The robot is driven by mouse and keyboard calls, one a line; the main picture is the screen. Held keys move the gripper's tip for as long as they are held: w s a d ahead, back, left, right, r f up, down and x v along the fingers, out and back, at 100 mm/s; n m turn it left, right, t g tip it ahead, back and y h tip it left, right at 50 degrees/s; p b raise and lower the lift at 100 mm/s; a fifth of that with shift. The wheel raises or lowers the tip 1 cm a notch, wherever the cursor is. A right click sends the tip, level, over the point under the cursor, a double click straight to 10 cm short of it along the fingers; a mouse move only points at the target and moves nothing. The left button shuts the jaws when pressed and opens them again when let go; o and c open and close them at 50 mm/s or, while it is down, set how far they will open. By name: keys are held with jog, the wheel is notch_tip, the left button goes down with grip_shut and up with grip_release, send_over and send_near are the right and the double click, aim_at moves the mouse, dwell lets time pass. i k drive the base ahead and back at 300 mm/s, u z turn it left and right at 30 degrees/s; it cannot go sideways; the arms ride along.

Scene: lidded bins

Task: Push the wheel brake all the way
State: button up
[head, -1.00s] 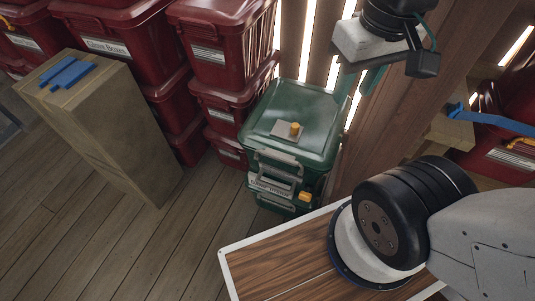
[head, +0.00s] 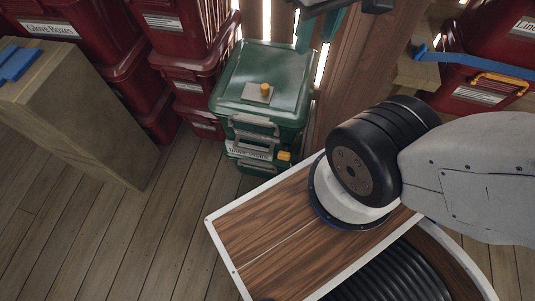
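No part is clearly recognisable as a wheel brake. A green lidded bin (head: 262,75) stands near the centre. It has an orange knob (head: 265,90) on a small plate on its lid, grey latches, and an orange tab (head: 284,156) low on its front right. Any wheels beneath it are hidden.
Stacked red bins (head: 192,65) stand left of the green one. A wooden block (head: 85,120) with blue pieces (head: 15,62) on top is at far left. A wooden post (head: 350,70) stands at the right. Plank floor (head: 140,240) is clear at lower left.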

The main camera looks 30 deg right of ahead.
aim_at(284, 155)
jog(key=z, duration=0.05)
jog(key=k, duration=1.2)
jog(key=u, duration=0.4)
jog(key=i, duration=0.75)
jog(key=z, duration=0.1)
